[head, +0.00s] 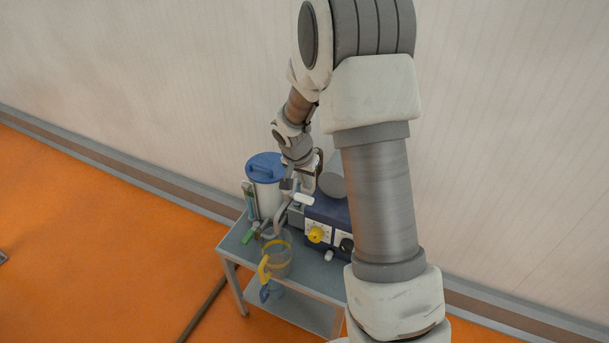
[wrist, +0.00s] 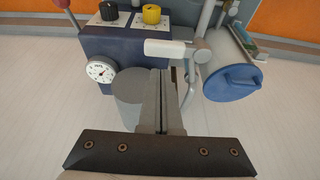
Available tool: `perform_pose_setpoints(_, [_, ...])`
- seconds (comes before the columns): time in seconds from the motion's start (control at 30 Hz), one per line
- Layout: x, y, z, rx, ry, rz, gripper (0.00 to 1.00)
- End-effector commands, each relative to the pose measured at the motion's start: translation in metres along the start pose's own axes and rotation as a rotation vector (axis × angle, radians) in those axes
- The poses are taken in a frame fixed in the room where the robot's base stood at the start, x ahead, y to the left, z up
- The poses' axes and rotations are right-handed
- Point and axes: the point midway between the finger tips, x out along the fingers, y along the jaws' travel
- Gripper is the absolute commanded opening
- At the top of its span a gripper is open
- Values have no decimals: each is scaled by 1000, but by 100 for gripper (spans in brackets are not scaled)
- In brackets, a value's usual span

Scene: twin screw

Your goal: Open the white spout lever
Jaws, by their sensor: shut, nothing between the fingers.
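The white spout lever (wrist: 166,48) lies sideways in the wrist view, its right end at a grey metal spout fitting (wrist: 200,52). In the head view the lever (head: 304,200) shows as a small white bar at the front of the machine, just below my wrist. My gripper (wrist: 165,73) is shut and empty. In the wrist view its fingertips appear just below the lever's white grip; I cannot tell whether they touch it. In the head view the fingers are small and partly hidden among the pipes.
A blue-lidded container (head: 265,172) stands left of the blue machine box (head: 328,212). The box bears a yellow knob (head: 316,234), a black knob (wrist: 108,10) and a gauge (wrist: 101,71). A clear jug with a yellow handle (head: 264,268) stands on the grey table (head: 236,246) in front.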

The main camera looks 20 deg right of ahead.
Motion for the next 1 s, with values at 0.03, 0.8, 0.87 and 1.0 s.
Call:
perform_pose_setpoints(0.03, [10, 1, 1, 0, -2, 2, 0])
perform_pose_setpoints(0.8, [34, 0, 1, 10, 1, 3, 0])
perform_pose_setpoints(0.87, [35, 0, 2, 21, 1, 7, 0])
perform_pose_setpoints(1.0, [33, 1, 3, 51, 1, 17, 0])
